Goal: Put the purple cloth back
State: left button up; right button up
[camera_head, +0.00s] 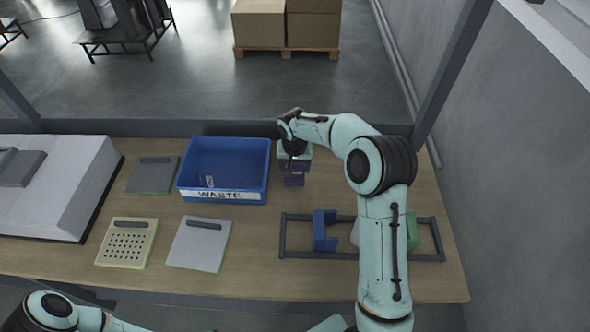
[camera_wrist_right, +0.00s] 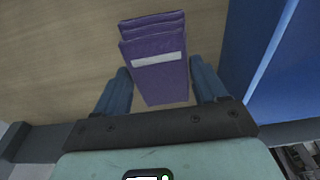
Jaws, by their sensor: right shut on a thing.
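The purple cloth (camera_head: 294,178) is a folded bundle with a pale stripe, just right of the blue waste bin in the head view. In the right wrist view the cloth (camera_wrist_right: 158,68) sits between the two blue fingers. My right gripper (camera_head: 295,168) is shut on it and points down over the table's back part. Whether the cloth touches the table is hard to tell. A dark rack frame (camera_head: 300,256) lies at the front right, with a blue folded piece (camera_head: 323,230) and a green piece (camera_head: 413,232) in it. My right arm hides part of the rack. My left gripper is out of view.
The blue bin (camera_head: 224,196) labelled WASTE stands close to the left of my right gripper. Flat panels (camera_head: 199,244) lie left of and before it. A grey-white box (camera_head: 55,185) is at far left. Bare wood lies between bin and rack.

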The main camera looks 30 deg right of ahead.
aim_at(295, 173)
jog(key=shift+f, duration=1.15)
jog(key=shift+f, duration=0.2)
jog(key=o, duration=0.9)
jog(key=shift+o, duration=0.2)
jog(key=shift+r, duration=0.15)
notch_tip(295, 173, up, 12)
jog(key=s, duration=0.1)
jog(key=shift+s+a, duration=0.35)
jog(key=shift+a, duration=0.1)
